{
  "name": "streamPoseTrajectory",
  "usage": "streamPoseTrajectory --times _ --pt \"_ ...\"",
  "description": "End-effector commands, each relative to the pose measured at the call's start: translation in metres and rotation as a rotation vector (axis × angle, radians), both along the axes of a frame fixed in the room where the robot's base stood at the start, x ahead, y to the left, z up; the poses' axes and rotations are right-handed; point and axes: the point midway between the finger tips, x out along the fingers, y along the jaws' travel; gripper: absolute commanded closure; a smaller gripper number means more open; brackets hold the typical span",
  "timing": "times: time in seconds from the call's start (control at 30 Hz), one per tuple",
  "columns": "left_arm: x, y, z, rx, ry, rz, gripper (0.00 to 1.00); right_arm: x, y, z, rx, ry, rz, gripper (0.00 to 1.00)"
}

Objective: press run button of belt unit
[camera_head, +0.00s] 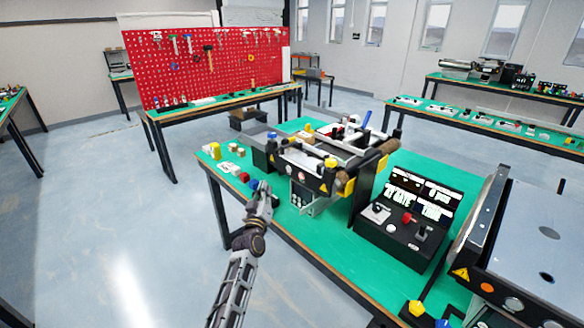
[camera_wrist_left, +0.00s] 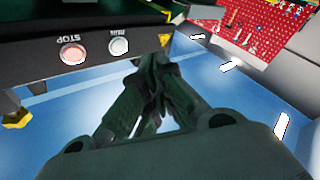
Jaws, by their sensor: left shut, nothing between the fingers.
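The belt unit (camera_head: 300,166) stands on the green table with its black front panel facing me. In the left wrist view that panel (camera_wrist_left: 30,63) is upside down. It carries a pale run button (camera_wrist_left: 119,45) and a red stop button (camera_wrist_left: 72,52), both labelled. My left gripper (camera_head: 263,190) is shut and empty, in front of the unit's left end. In the left wrist view its dark fingers (camera_wrist_left: 150,72) point toward the panel, beside and below the run button. I cannot tell whether they touch the panel. My right gripper is not in view.
A black control box (camera_head: 390,238) with lit displays stands right of the unit. A larger grey-topped machine (camera_head: 545,240) is at the far right. Small coloured parts lie left of the belt unit. A red tool board (camera_head: 215,65) stands behind. The floor at left is clear.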

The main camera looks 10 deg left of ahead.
Motion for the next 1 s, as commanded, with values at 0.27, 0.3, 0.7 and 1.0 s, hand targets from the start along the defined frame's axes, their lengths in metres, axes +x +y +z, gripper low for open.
streamPoseTrajectory --times 0.27,0.3,0.7,1.0 --pt "-0.006 0.012 0.029 -0.027 -0.085 0.042 1.00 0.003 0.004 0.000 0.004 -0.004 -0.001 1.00" --pt "-0.006 0.013 0.031 -0.026 -0.092 0.048 1.00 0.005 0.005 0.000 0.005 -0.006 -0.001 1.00" --pt "-0.007 0.016 0.034 0.000 -0.107 0.067 1.00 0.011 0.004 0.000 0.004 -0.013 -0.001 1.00" --pt "-0.008 0.015 0.034 -0.001 -0.107 0.067 1.00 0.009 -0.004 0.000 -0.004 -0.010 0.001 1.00"
